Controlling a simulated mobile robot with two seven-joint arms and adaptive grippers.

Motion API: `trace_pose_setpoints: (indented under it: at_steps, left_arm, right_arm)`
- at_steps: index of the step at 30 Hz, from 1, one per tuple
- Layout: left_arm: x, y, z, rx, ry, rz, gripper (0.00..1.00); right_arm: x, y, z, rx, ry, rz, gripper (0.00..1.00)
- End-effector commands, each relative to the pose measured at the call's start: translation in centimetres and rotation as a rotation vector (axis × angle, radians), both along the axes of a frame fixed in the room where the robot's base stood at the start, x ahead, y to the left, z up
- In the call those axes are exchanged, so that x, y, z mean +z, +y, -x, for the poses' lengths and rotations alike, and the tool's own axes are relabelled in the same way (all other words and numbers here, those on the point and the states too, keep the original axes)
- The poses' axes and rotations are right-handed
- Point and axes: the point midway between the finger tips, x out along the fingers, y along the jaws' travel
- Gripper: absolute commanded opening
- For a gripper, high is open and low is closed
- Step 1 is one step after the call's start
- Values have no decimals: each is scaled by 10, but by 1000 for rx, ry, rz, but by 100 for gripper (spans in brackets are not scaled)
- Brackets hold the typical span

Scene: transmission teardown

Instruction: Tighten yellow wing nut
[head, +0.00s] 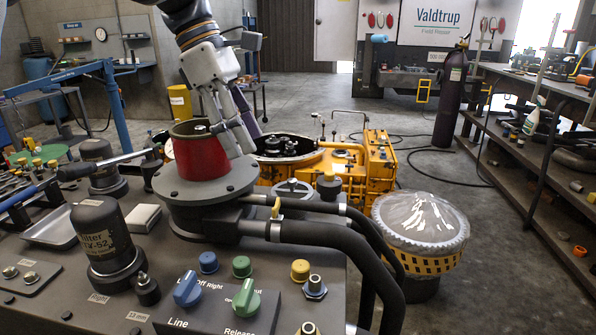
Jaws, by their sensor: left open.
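A small yellow piece that looks like the wing nut (275,207) stands upright on the hose fitting at the front of the round grey flange (205,190). A red cylinder (200,155) sits on top of that flange. My left gripper (233,140) points down at the right side of the red cylinder, above and behind the yellow piece and apart from it. Its fingers are spread, and I see nothing held between them. Whether a finger touches the red cylinder's rim cannot be told. My right gripper is not in view.
Thick black hoses (335,235) curve right from the flange. A dark filter canister (104,240) and a control box with blue and green knobs (220,310) stand nearby. A plastic-covered drum (420,222) is at right, with yellow machinery (375,160) behind. The floor (490,260) beyond is partly clear.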

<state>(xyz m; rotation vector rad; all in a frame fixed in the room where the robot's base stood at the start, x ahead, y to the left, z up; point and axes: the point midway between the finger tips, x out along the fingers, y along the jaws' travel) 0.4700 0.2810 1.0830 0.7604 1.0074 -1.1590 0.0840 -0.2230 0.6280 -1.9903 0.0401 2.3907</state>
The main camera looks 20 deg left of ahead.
Motion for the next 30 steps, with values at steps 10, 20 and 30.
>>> trace_pose_setpoints:
  at_steps: [10, 20, 30]
  left_arm:
    - [-56, -24, -3, -3, 0, 0, 55]
    - [-108, -44, -9, -2, -3, -1, 55]
    - [-111, -45, -9, -2, -4, -1, 41]
  right_arm:
    - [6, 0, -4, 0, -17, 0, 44]
    - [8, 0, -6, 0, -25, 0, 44]
    - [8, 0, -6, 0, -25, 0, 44]
